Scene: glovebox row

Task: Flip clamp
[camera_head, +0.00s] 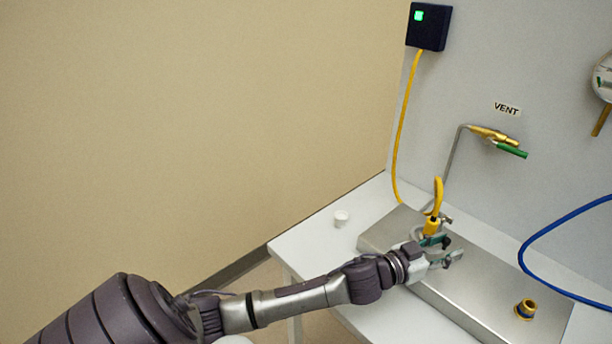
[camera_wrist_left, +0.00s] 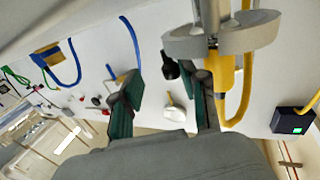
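A grey ring-shaped clamp (camera_wrist_left: 222,38) shows at the top of the left wrist view, around or beside a yellow connector (camera_wrist_left: 228,78). In the head view the yellow connector (camera_head: 432,226) stands at the back of the metal box, and my gripper partly hides the clamp there. My left gripper (camera_head: 450,250) is at the clamp, just in front of the connector. In the left wrist view its two green-padded fingers (camera_wrist_left: 163,95) are spread apart. A small black knob (camera_wrist_left: 170,68) shows between their tips; I cannot tell whether it touches a finger. My right gripper is not in view.
The low metal box (camera_head: 480,285) stands on a white table (camera_head: 310,240). A brass fitting (camera_head: 525,308) is on its right part. A white cup (camera_head: 341,218) stands to the left. A bent vent pipe (camera_head: 455,160), a yellow cable (camera_head: 403,130) and a blue hose (camera_head: 540,243) are close by.

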